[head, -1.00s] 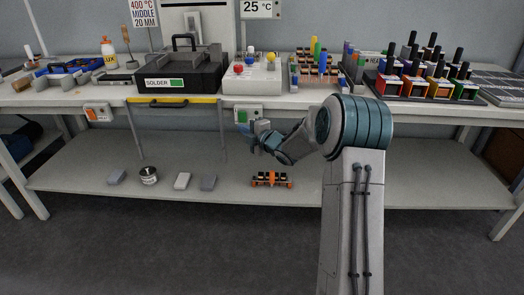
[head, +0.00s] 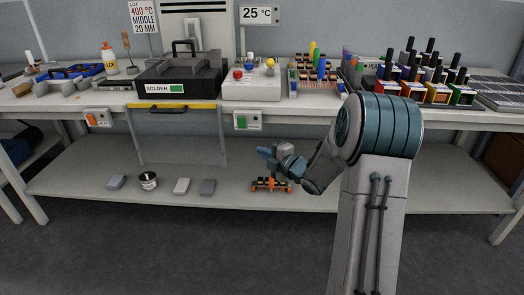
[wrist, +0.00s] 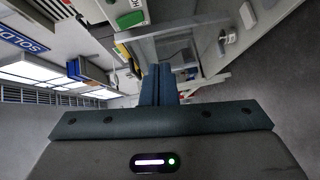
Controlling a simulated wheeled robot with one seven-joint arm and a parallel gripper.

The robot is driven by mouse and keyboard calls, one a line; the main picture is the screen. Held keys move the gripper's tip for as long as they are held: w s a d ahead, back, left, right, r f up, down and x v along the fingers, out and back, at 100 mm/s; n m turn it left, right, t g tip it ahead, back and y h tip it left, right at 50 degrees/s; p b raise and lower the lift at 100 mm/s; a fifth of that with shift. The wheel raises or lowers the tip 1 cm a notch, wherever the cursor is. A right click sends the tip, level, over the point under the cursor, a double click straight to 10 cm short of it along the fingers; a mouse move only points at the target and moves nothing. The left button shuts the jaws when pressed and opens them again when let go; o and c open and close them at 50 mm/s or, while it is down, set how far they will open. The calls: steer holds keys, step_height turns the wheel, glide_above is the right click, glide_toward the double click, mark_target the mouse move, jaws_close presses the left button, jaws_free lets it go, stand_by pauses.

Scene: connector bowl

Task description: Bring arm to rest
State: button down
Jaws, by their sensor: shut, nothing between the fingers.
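My gripper (head: 268,155) is in front of the workbench, below the tabletop and above the lower shelf in the head view. Its tip points left. In the wrist view its two blue fingers (wrist: 159,84) lie together, shut, with nothing between them. It touches nothing that I can see. My arm bends down to it from the right.
The tabletop carries a black SOLDER case (head: 180,78), a white box with coloured knobs (head: 252,88) and colourful bins (head: 425,92). On the lower shelf (head: 350,195) are grey blocks (head: 208,187), a tin (head: 148,181) and an orange rack (head: 262,187). The floor in front is clear.

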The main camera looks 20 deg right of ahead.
steer(key=s+d+r+m+g+h+p, duration=0.1)
steer(key=s+r+m+g+h+p, duration=0.1)
steer(key=s+r+m+h+p, duration=0.45)
steer(key=s+r+m+g+h+p, duration=0.2)
steer(key=s+r+m+p, duration=0.2)
steer(key=r+m+p, duration=0.55)
steer(key=s+a+r+m+g+p, duration=0.2)
steer(key=s+r+p, duration=0.1)
steer(key=s, duration=0.5)
steer(key=s+a+r+m+g+p, duration=0.2)
steer(key=s+r, duration=0.3)
steer(key=s, duration=0.4)
steer(key=s+a+r+m+g+p, duration=0.2)
steer(key=s+r+g+p, duration=0.2)
steer(key=s, duration=0.4)
steer(key=shift+s+m+y+p, duration=0.3)
steer(key=shift+s+y+p, duration=0.05)
steer(key=shift+y, duration=0.1)
steer(key=c, duration=2.1)
jaws_free()
steer(key=shift+c, duration=0.2)
